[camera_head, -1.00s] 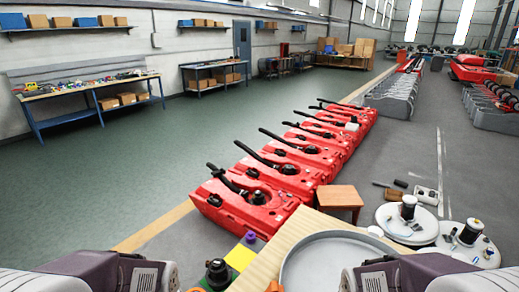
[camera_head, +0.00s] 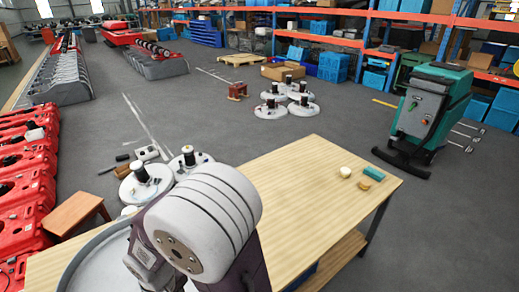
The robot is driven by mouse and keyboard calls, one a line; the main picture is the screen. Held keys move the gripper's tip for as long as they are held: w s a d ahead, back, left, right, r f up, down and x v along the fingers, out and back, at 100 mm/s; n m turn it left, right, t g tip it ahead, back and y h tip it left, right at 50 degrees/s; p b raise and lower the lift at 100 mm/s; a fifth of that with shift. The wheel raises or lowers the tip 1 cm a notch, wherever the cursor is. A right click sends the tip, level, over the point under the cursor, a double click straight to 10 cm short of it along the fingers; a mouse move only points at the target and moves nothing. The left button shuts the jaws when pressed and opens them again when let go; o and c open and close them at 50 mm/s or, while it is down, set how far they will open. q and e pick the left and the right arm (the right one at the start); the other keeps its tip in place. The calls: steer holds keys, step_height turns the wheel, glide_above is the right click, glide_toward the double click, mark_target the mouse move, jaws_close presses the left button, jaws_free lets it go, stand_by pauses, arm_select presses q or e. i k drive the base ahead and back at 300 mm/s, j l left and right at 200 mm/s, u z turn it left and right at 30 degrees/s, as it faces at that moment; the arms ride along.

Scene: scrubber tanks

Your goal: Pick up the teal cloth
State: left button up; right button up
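A small teal item (camera_head: 372,173), which looks like the folded teal cloth, lies flat near the far right corner of the wooden table (camera_head: 290,190). A yellowish round piece (camera_head: 364,185) lies just in front of it, and a tan-topped piece (camera_head: 345,172) lies to its left. Nothing touches the teal item from above. One of my arms shows as a large white and dark link at the bottom centre, well left of the cloth. Neither gripper's fingers are in view.
A large round grey rim (camera_head: 88,262) sits at the table's left end, partly behind my arm. A wooden stool (camera_head: 75,212) and red tanks (camera_head: 28,180) stand left of the table. A teal scrubber machine (camera_head: 433,110) stands beyond its right corner. The table's middle is clear.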

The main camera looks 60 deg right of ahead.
mark_target(373, 173)
steer(key=z, duration=3.2)
steer(key=u, duration=2)
steer(key=z, duration=2)
steer(key=i+l, duration=0.25)
steer(key=i, duration=0.25)
steer(key=i+l, duration=0.25)
steer(key=i, duration=0.25)
steer(key=i+l, duration=0.25)
steer(key=i, duration=0.25)
steer(key=i+l, duration=0.25)
steer(key=i, duration=0.25)
steer(key=i+l, duration=0.25)
steer(key=i, duration=0.25)
steer(key=z, duration=0.05)
